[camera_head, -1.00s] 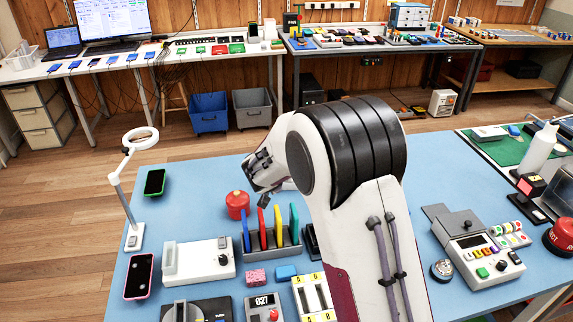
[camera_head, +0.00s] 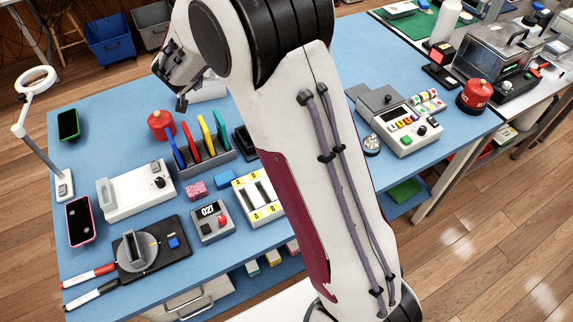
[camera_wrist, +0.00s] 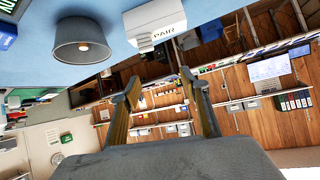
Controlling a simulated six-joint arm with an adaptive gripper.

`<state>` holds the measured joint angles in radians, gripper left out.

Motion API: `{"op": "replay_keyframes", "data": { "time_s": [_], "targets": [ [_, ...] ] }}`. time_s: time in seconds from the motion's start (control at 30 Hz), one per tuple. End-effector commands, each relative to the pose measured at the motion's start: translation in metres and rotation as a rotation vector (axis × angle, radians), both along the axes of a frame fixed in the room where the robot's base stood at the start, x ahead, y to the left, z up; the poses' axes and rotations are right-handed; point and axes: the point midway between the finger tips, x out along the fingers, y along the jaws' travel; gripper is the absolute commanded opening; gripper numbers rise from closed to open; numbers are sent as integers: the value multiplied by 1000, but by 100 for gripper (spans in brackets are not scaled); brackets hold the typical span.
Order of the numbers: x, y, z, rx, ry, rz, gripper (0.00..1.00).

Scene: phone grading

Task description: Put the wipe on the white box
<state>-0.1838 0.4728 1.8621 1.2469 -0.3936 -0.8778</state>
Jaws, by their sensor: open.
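My gripper (camera_wrist: 160,84) is open and empty in the wrist view, its two fingers spread apart. In the head view it (camera_head: 181,98) hangs above the table behind the red round pot. A white box (camera_wrist: 155,22) with "PAIR" on its side is at the top of the wrist view, beyond the fingers and apart from them. In the head view a white shape (camera_head: 210,90) shows partly behind my arm.
A rack of coloured upright tools (camera_head: 205,152) stands near the red pot (camera_head: 160,125). A white device (camera_head: 135,190), a numbered box (camera_head: 212,222) and an A/B tray (camera_head: 258,198) crowd the front. A grey round object (camera_wrist: 80,42) sits left of the white box.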

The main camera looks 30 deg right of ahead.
Motion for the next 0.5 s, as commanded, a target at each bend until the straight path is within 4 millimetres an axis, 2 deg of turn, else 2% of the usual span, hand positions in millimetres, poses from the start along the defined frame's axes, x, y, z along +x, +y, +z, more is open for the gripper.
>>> {"op": "replay_keyframes", "data": {
  "time_s": [0.03, 0.2, 0.5],
  "targets": [
    [-4, 3, 13, 14, -12, 22, 45],
    [-22, 19, 47, 63, -31, 110, 45],
    [-71, 41, 95, 128, -25, 253, 45]
  ]
}}
